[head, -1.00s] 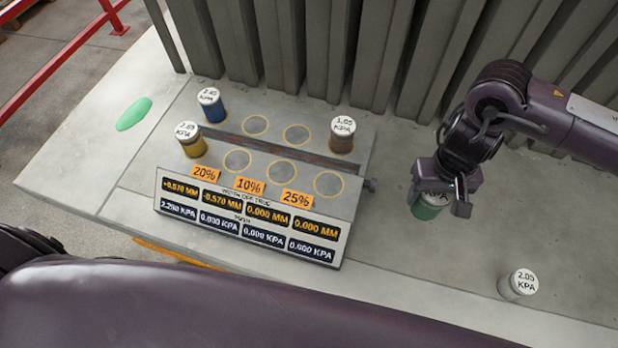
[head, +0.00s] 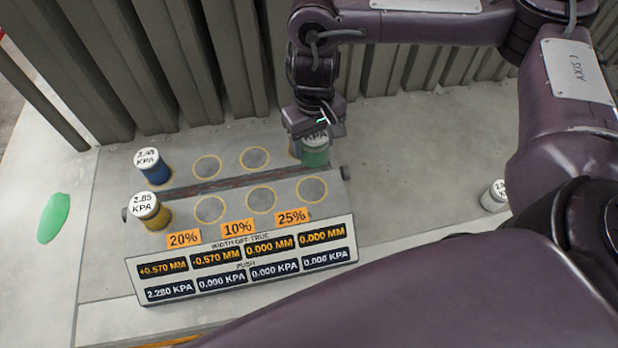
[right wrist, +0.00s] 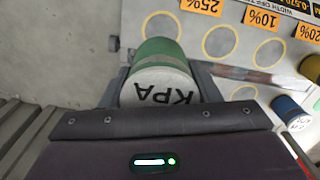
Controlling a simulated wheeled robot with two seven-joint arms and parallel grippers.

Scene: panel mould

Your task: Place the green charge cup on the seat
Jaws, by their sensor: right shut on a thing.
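My right gripper (head: 316,128) is shut on the green charge cup (head: 317,156), at the right end of the panel. The cup looks upright, its white KPA lid between the fingers. In the right wrist view the green cup (right wrist: 158,52) sits between the fingers (right wrist: 160,88). I cannot tell its height above the surface. Empty ringed seats show in the front row (head: 210,208), (head: 261,198), (head: 312,188) and the back row (head: 207,168), (head: 255,158). My left gripper is out of view.
A blue cup (head: 153,166) and a yellow cup (head: 152,211) stand at the panel's left end. A readout board (head: 245,262) with orange percentage tags fronts it. A pale cup (head: 495,196) stands far right. Grey upright slabs (head: 160,70) line the back.

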